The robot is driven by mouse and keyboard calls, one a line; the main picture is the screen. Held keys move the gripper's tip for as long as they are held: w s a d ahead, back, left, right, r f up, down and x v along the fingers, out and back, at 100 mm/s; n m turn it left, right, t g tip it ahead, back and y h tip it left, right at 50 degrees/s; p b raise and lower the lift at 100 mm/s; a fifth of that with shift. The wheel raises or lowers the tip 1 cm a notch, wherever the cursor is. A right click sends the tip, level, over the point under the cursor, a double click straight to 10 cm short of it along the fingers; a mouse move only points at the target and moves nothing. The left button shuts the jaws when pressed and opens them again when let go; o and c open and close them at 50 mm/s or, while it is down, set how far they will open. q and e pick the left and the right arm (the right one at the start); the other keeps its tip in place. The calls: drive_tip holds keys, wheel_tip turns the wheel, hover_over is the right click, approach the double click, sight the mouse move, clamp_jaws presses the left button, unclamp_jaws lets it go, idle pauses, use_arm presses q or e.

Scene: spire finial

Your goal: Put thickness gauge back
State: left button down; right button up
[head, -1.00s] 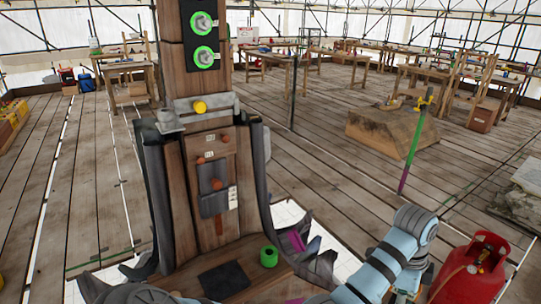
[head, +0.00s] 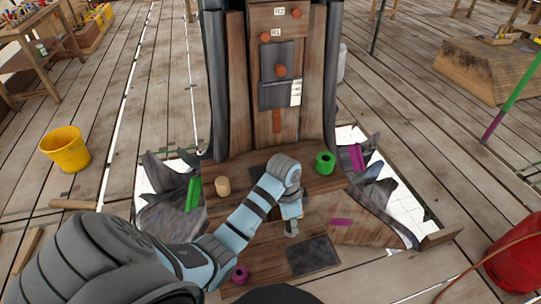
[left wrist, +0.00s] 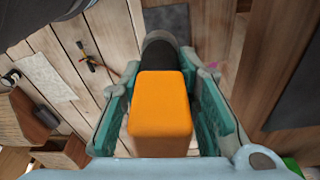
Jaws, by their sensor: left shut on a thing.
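An orange block with a dark rounded end, seemingly the thickness gauge (left wrist: 160,105), is between the two fingers of my left gripper (left wrist: 165,110) in the left wrist view. The fingers press on its sides. In the head view my left gripper (head: 291,225) points down over the wooden base in front of the post. The held thing is mostly hidden there. Its distance above the wood is unclear. A dark square patch (head: 313,257) lies on the base just in front of the gripper. My right gripper is not in view.
A green ring (head: 325,163) and a wooden cylinder (head: 222,186) stand on the base beside my forearm. A magenta ring (head: 240,274) is near the front. Dark jagged pieces (head: 382,195) edge the base. A yellow bucket (head: 65,149) and a red gas cylinder (head: 515,255) stand on the floor.

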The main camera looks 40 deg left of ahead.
use_arm(q)
drive_tip(key=s+a+f+n+b, duration=0.25)
drive_tip(key=s+a+f, duration=0.2)
drive_tip(key=f, duration=0.25)
drive_tip(key=shift+m, duration=0.45)
drive_tip(key=f+b, duration=0.3)
drive_tip(key=f, duration=0.3)
drive_tip(key=f+b, duration=0.3)
drive_tip(key=f, duration=0.3)
drive_tip(key=d+f+b, duration=0.1)
drive_tip(key=f+b, duration=0.2)
drive_tip(key=f, duration=0.4)
drive_tip(key=shift+s, duration=0.3)
drive_tip(key=shift+r, duration=0.1)
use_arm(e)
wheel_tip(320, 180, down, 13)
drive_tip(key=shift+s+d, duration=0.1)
use_arm(q)
drive_tip(key=c, duration=1.2)
unclamp_jaws()
